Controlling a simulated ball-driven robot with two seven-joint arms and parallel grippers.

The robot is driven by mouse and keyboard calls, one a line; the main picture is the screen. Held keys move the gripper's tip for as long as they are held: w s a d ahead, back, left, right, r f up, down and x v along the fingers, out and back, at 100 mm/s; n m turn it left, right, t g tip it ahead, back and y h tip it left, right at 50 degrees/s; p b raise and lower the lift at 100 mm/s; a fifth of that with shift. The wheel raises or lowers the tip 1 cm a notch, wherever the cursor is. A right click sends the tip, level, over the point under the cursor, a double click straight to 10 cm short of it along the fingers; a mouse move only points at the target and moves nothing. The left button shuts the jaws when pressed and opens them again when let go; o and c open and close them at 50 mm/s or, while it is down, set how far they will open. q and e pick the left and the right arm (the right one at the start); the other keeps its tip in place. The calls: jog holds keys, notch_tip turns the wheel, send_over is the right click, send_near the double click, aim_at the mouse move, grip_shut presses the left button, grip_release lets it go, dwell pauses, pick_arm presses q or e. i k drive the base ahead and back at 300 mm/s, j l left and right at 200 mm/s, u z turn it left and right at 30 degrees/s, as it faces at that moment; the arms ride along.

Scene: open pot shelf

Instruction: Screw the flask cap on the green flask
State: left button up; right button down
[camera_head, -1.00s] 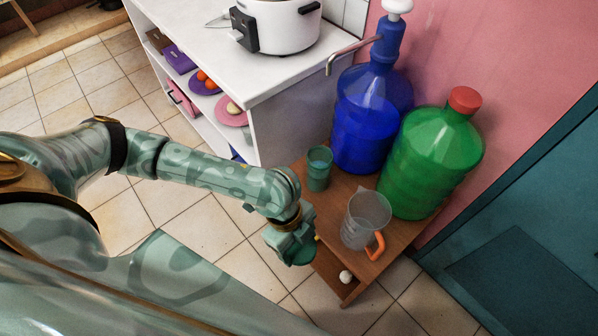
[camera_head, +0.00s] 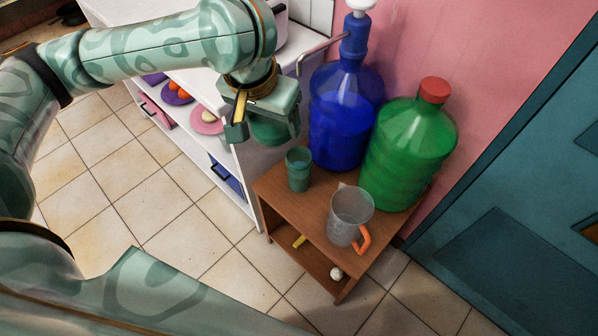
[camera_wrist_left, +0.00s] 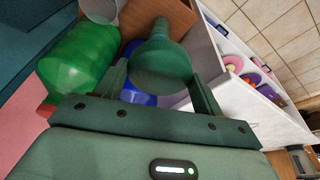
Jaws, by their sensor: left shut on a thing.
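My left gripper (camera_head: 266,122) is shut on a round, dark green piece, which I take for the flask cap (camera_head: 272,133). In the left wrist view the cap (camera_wrist_left: 160,68) fills the space between the fingers. The green flask (camera_head: 298,170) stands upright on the small wooden shelf, below and slightly right of the gripper. A narrow green shape past the cap in the wrist view looks like this flask (camera_wrist_left: 160,27), partly hidden. The cap is held in the air, apart from the flask. My right gripper is not in view.
A grey measuring jug (camera_head: 350,216) with an orange handle stands near the shelf's front. A blue bottle (camera_head: 345,118) with a pump and a big green bottle (camera_head: 408,155) with a red cap stand behind. The white cabinet (camera_head: 262,165) borders the left. Tiled floor lies clear in front.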

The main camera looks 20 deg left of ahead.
aim_at(299, 159)
jog(key=k+j, duration=0.1)
jog(key=j, duration=0.35)
jog(key=k+j, duration=0.1)
jog(key=j, duration=0.35)
jog(key=j+z, duration=0.1)
jog(key=j, duration=0.4)
jog(key=k+j, duration=0.15)
jog(key=j, duration=0.3)
jog(key=k+j, duration=0.1)
jog(key=j, duration=0.35)
